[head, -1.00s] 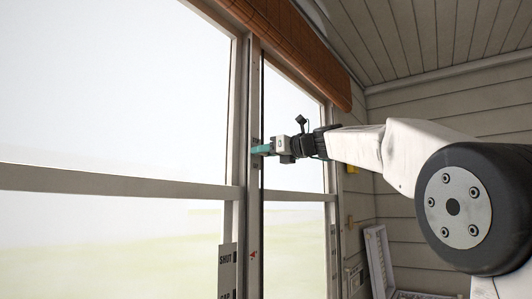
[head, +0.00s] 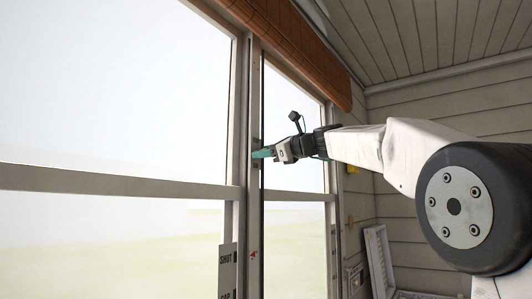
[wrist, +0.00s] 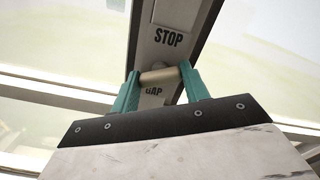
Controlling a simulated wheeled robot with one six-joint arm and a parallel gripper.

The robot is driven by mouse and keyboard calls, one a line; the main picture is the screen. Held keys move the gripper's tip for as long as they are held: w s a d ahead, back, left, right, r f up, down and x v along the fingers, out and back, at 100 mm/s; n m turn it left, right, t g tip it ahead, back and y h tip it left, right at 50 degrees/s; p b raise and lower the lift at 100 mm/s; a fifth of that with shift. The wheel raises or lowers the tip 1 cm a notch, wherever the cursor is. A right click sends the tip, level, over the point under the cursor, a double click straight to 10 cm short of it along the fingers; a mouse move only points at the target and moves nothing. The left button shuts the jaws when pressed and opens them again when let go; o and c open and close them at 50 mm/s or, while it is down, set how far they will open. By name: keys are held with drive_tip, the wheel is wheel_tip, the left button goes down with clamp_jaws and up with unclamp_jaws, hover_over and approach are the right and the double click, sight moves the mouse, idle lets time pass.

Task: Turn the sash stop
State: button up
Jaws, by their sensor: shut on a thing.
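The sash stop (wrist: 158,76), a small beige bar, sits on the window post between the words STOP and GAP in the wrist view. My gripper (wrist: 160,80) has its two teal fingers shut on the bar's two ends. The bar lies slightly tilted across the wrist view, nearly level between the fingers. In the head view my gripper (head: 256,154) reaches the post between the two windows, and the fingers hide the stop there.
The window post (head: 253,205) stands between large panes. A sign reading SHUT and GAP (head: 228,272) is lower on the post. A pale framed panel (head: 378,262) leans at the right wall.

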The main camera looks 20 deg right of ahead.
drive_tip(key=n, duration=1.2)
drive_tip(key=shift+f+n, duration=0.1)
drive_tip(key=shift+n, duration=0.2)
idle(0.4)
drive_tip(key=o, duration=1)
drive_tip(key=shift+s, duration=0.1)
drive_tip(key=v, duration=0.7)
drive_tip(key=shift+s+d, duration=0.25)
